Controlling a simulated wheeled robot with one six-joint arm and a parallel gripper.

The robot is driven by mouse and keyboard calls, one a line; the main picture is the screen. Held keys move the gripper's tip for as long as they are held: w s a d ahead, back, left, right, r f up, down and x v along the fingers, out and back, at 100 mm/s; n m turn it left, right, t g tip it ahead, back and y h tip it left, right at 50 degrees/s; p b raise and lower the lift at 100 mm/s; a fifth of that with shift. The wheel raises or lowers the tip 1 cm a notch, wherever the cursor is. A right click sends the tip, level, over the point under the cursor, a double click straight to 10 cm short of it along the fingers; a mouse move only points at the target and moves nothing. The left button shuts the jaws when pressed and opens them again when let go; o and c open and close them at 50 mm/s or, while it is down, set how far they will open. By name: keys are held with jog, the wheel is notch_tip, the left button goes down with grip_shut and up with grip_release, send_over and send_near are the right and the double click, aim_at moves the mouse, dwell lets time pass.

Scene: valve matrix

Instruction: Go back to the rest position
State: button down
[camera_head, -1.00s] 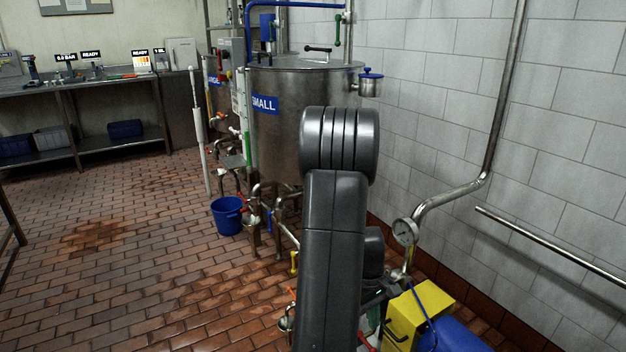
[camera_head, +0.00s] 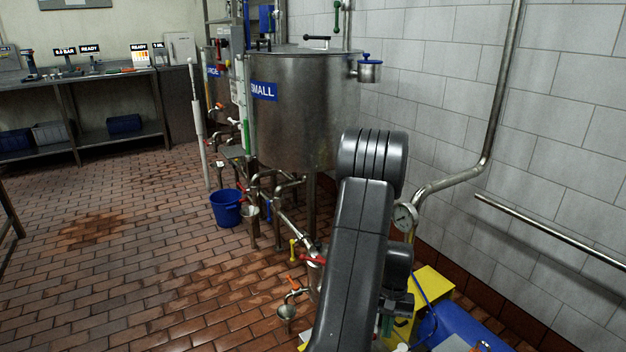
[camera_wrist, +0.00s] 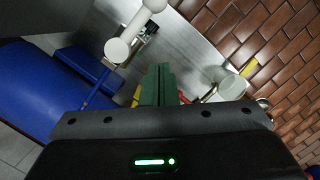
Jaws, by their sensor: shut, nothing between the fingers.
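My gripper (camera_wrist: 157,84) shows in the wrist view as two green fingers pressed together with nothing between them. It points over a metal surface (camera_wrist: 195,50) with pipe parts around it. In the head view my dark arm rises in front of the tank and bends down at the lower right. My gripper is mostly hidden there behind the arm, low beside the yellow box (camera_head: 432,287).
The steel tank marked SMALL (camera_head: 300,110) stands behind my arm, with pipes and valves below. A blue bucket (camera_head: 226,207) is on the floor. A gauge (camera_head: 404,216) and wall pipe are close right. The brick floor at left is clear.

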jog(key=w+d+m+t+y+b, duration=0.1)
jog(key=w+d+m, duration=0.1)
jog(key=d+m, duration=0.4)
jog(key=m, duration=0.3)
jog(key=shift+w+d+y+b, duration=0.15)
jog(key=shift+w+y+b, duration=0.15)
jog(key=shift+r, duration=0.1)
